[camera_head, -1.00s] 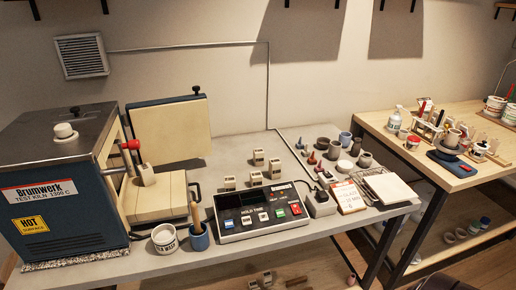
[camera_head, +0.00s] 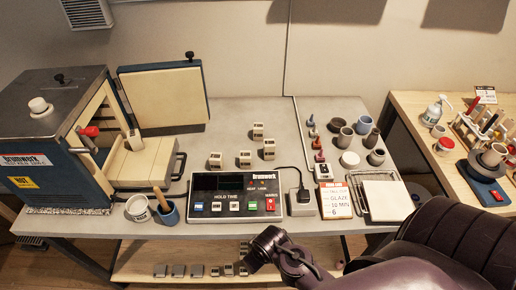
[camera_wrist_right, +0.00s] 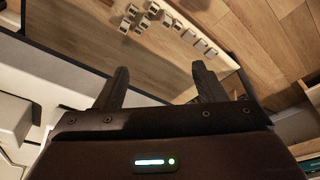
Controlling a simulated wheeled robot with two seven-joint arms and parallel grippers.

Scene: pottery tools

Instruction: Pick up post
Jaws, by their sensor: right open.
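Several small cream posts with dark marks stand on the grey table, one post (camera_head: 258,131) farthest back and another post (camera_head: 215,160) at the left of the group. More small blocks, grey and cream, sit in a row on the lower wooden shelf, including a grey block (camera_head: 178,271). Similar blocks (camera_wrist_right: 189,36) show near the top of the right wrist view. My right gripper (camera_wrist_right: 160,84) is open and empty, with its fingers apart and the blocks beyond them. In the head view my right arm reaches in from the lower right, in front of the table edge. My left gripper is out of view.
The kiln (camera_head: 50,140) stands at the left with its door open. A control box (camera_head: 234,193) sits near the table's front edge beside a cup (camera_head: 168,212) holding a tool. Pots, a sign (camera_head: 335,200) and a second wooden table (camera_head: 478,183) are to the right.

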